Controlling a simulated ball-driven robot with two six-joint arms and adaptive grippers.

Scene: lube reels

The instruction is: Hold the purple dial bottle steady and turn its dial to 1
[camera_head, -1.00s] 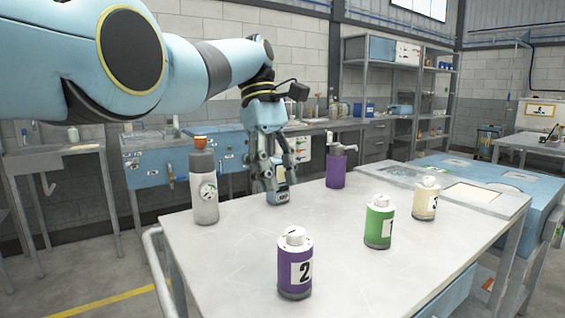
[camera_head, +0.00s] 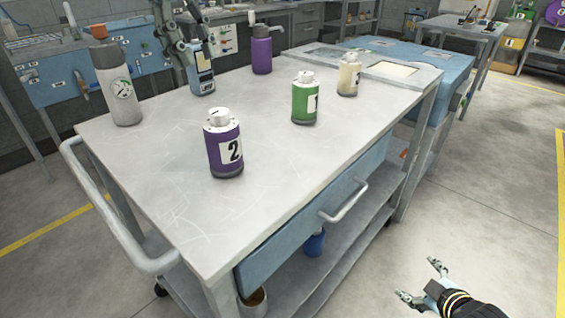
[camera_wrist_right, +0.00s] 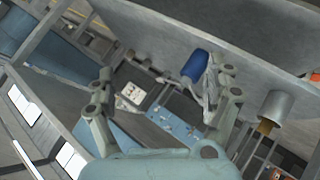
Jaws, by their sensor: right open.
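The purple dial bottle (camera_head: 225,152) stands upright on the grey cart top, with a white label reading 2 and a white dial cap (camera_head: 220,117). The dial's setting is too small to read. My right gripper (camera_head: 419,281) is open and empty, low beyond the cart's right side. In the right wrist view its open fingers (camera_wrist_right: 162,92) frame only background; the purple dial bottle is not visible there.
A green bottle (camera_head: 304,104), a cream bottle (camera_head: 348,80), a purple pump bottle (camera_head: 262,52) and a grey spray can (camera_head: 120,92) stand on the cart top (camera_head: 150,165). A drawer handle (camera_head: 345,203) juts toward my right gripper. Around the purple dial bottle is clear.

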